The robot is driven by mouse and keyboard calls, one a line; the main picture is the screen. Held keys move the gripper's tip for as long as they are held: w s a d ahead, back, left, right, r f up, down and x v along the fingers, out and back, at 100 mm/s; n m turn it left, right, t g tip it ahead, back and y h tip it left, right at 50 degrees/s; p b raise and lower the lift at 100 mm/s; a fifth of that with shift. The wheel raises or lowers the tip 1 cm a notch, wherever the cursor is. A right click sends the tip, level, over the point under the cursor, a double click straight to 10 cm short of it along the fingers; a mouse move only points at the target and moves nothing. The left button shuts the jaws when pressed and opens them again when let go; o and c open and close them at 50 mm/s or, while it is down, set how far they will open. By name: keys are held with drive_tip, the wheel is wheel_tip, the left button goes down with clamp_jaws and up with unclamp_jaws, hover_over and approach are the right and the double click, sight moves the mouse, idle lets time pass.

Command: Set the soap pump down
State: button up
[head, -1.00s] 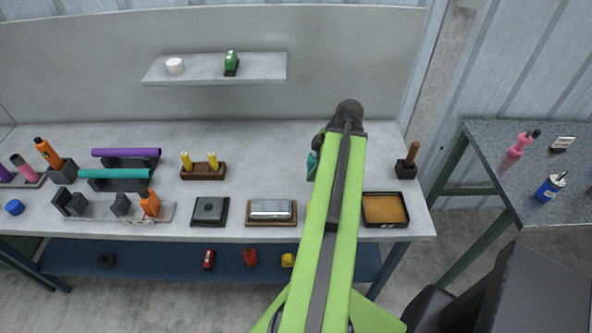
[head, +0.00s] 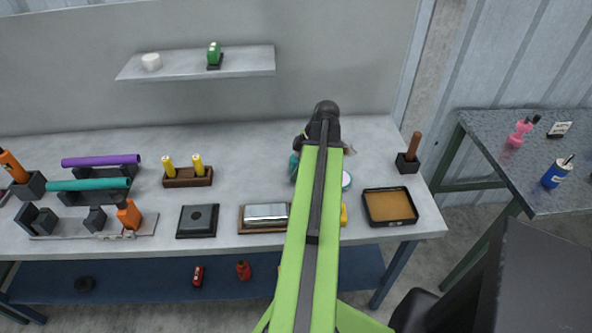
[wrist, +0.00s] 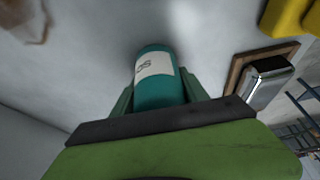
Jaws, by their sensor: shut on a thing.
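The soap pump appears to be the teal bottle (wrist: 160,93) with a white label in the wrist view. My gripper (wrist: 158,88) is shut on it, one green finger on each side. In the head view a bit of the teal bottle (head: 294,167) shows left of my arm, over the right part of the workbench (head: 240,160). My arm hides most of my gripper (head: 301,155) there. I cannot tell whether the bottle touches the bench top, and its pump head is not clearly seen.
Right of my arm are a round white disc (head: 346,180), a yellow item (head: 343,215), an orange-bottomed tray (head: 390,206) and a brown-handled tool in a block (head: 409,153). Left is a metal box on a wooden tray (head: 265,214). Bench behind the bottle looks clear.

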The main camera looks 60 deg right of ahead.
drive_tip(key=shift+w+f, duration=0.1)
drive_tip(key=shift+f, duration=0.05)
drive_tip(key=o, duration=1.5)
drive_tip(key=p+v, duration=0.5)
drive_tip(key=v, duration=0.1)
drive_tip(key=p+v, duration=0.5)
drive_tip(key=v, duration=0.1)
drive_tip(key=shift+w+a+p, duration=0.2)
drive_tip(key=shift+a+p, duration=0.05)
drive_tip(key=shift+p, duration=0.15)
drive_tip(key=shift+s+d+r, duration=0.15)
drive_tip(key=shift+s+r, duration=0.05)
drive_tip(key=shift+r, duration=0.05)
